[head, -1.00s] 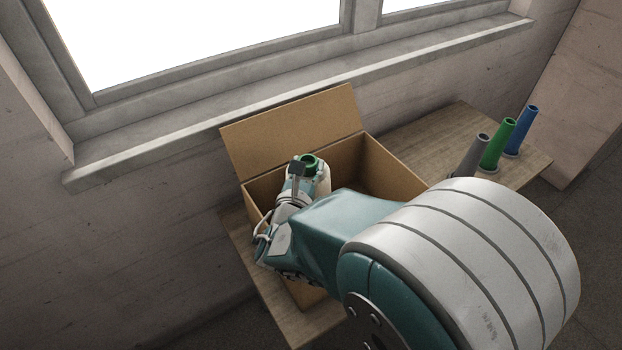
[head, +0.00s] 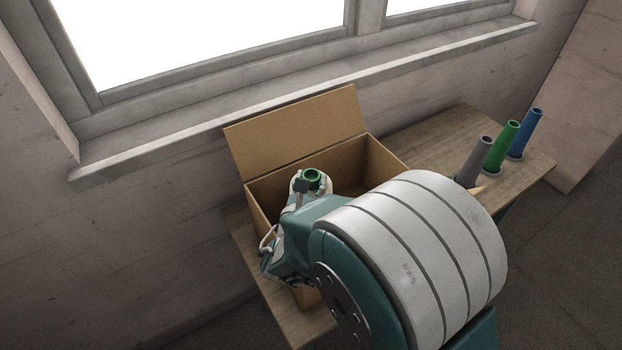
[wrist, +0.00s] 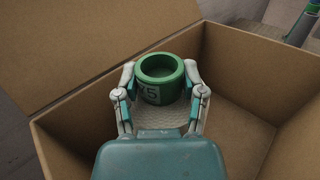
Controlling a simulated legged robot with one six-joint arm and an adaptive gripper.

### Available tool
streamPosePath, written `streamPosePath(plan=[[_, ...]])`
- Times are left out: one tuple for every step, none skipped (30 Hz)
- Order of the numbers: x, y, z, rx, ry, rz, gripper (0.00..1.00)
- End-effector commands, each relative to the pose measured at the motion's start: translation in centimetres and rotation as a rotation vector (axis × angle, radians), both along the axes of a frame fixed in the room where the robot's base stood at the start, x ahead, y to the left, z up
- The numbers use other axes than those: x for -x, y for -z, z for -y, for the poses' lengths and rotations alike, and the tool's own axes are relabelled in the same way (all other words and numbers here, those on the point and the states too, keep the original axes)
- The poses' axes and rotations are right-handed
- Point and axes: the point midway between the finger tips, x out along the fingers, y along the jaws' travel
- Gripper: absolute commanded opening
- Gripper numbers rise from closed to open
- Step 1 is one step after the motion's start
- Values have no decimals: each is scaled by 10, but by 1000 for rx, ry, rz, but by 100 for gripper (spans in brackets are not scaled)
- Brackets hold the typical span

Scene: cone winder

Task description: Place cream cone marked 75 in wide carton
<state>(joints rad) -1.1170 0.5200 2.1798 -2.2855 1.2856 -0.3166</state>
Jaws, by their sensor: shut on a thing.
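The cream cone (wrist: 160,112) has a green tube top (wrist: 161,78) marked 75, readable in the wrist view. My gripper (wrist: 160,85) is shut on it, one finger on each side of the green top. The cone is inside the carton's opening; its lower end is hidden, so I cannot tell whether it touches the floor. The wide carton (head: 390,160) is open with one flap raised at the back. In the head view the cone's green top (head: 313,179) shows beside my gripper, and my arm hides the carton's front.
The carton stands on a wooden table (head: 425,135) below a window sill. Grey (head: 474,163), green (head: 502,146) and blue (head: 525,134) tubes stand at the table's right. The carton's right part looks empty in the wrist view.

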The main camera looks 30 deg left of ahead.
Motion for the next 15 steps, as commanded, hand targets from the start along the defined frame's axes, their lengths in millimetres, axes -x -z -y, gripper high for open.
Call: streamPosePath(plan=[[1, 9, 2, 16, 0, -8, 0], [1, 9, 2, 17, 0, -9, 0], [1, 11, 2, 21, 0, -12, 62], [1, 11, 2, 22, 0, -12, 75], [1, 11, 2, 22, 0, -13, 87], [1, 12, 3, 23, 0, -14, 87], [2, 12, 3, 23, 0, -15, 87], [2, 12, 3, 23, 0, -15, 87], [2, 12, 3, 24, 0, -14, 87], [2, 12, 3, 23, 0, -15, 87], [2, 12, 3, 24, 0, -16, 87], [2, 12, 3, 25, 0, -15, 87], [2, 12, 3, 25, 0, -15, 87], [2, 12, 3, 24, 0, -16, 87], [2, 12, 3, 24, 0, -16, 87]])
